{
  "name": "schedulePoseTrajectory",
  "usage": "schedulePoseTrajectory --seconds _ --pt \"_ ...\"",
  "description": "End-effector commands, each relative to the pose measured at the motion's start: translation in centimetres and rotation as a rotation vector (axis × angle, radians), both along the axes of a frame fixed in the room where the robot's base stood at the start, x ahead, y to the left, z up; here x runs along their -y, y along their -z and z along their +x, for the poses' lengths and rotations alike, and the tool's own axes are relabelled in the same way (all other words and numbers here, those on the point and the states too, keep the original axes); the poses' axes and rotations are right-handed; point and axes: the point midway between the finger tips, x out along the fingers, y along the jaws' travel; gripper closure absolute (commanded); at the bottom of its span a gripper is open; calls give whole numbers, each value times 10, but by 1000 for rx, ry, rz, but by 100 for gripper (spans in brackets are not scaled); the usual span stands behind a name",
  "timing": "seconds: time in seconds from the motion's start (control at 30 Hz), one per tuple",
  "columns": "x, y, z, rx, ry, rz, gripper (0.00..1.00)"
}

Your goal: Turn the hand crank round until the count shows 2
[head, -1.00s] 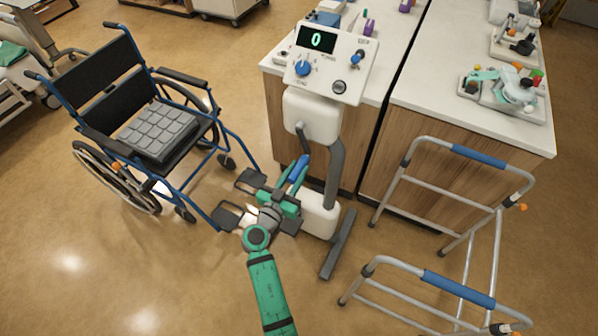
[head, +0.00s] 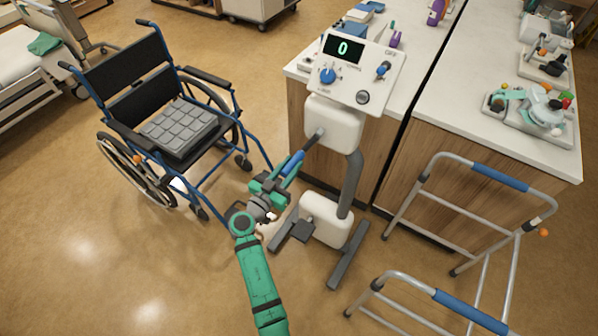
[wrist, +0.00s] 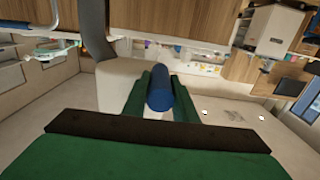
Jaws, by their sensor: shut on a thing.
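The white exercise machine (head: 333,125) stands upright in front of the counters. The display (head: 343,48) on its tilted panel reads 0. The hand crank has a blue grip (head: 291,163) at the machine's left side, near mid-height. My gripper (head: 278,180) is shut on this blue grip. In the wrist view the round end of the blue grip (wrist: 160,94) sits between my two green fingers (wrist: 160,100). The crank's arm and pivot are partly hidden behind the grip and the machine's body.
A wheelchair (head: 183,147) with a grey cushion stands to the left. A walking frame (head: 470,240) with blue grips stands to the right. Counters (head: 440,120) close off the back. Open floor (head: 130,260) lies at the front left.

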Motion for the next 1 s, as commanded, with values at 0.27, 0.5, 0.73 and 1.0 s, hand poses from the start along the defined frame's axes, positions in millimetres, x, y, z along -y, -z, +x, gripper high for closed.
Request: schedulePoseTrajectory --seconds 0.27,0.5,0.73,1.0 --pt "-5 -2 4 0 -1 0 96" --pt "-15 -12 11 2 -2 2 96" --pt "-35 -35 25 1 -2 0 97" --pt "-36 -35 26 -2 -1 0 96"
